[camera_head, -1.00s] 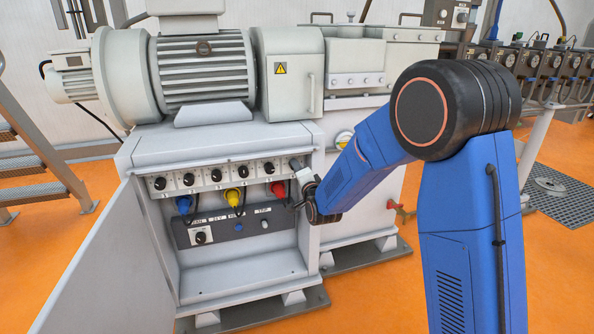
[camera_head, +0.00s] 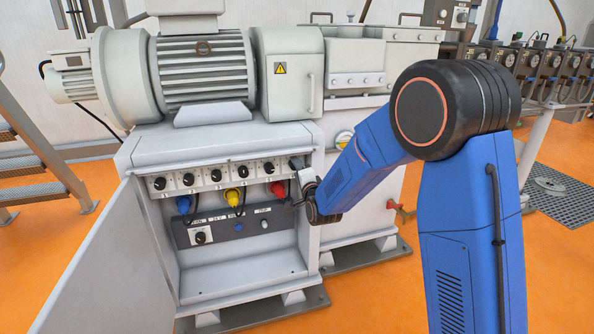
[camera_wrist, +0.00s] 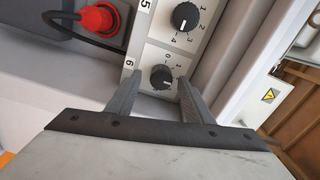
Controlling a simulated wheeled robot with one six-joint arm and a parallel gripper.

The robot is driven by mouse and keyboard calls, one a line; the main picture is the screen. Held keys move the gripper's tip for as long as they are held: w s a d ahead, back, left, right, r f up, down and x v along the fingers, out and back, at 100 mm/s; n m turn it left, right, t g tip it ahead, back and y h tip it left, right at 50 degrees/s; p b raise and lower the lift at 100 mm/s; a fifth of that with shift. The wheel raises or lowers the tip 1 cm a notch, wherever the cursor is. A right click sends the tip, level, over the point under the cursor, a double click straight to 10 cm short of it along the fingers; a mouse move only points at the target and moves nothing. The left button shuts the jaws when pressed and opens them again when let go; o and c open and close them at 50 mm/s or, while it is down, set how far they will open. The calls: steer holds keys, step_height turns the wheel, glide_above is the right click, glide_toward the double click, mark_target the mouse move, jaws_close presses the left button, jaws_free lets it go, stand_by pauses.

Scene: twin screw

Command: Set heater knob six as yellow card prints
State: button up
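Heater knob six (camera_wrist: 161,80) is a black knob on a pale panel with a printed scale, beside the label 6. Its pointer is too small to read surely. My gripper (camera_wrist: 159,88) has its two grey fingers on either side of the knob, with gaps visible. In the head view my gripper (camera_head: 303,180) is at the right end of the knob row and hides knob six there. No yellow card can be made out in either view.
Knob five (camera_wrist: 186,17) sits close to knob six. A red plug (camera_wrist: 99,20) with a black cable is to the left. The cabinet's open door (camera_head: 110,250) stands at the left, and its side wall is close to my gripper on the right.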

steer(key=v, duration=1.7)
steer(key=shift+s, duration=0.25)
steer(key=shift+d+r, duration=0.1)
steer(key=shift+r, duration=0.05)
steer(key=s+d+r+n+g+h, duration=0.25)
steer(key=s+d+n+g, duration=0.4)
steer(key=s+d, duration=0.6)
steer(key=s+d+n+g+h, duration=0.1)
steer(key=s+d+n+g, duration=0.2)
steer(key=s, duration=0.9)
steer(key=s+d+f+n+g+h, duration=0.1)
steer(key=s+d+n+g, duration=0.2)
steer(key=s, duration=1)
steer(key=d, duration=0.3)
steer(key=shift+d, duration=0.15)
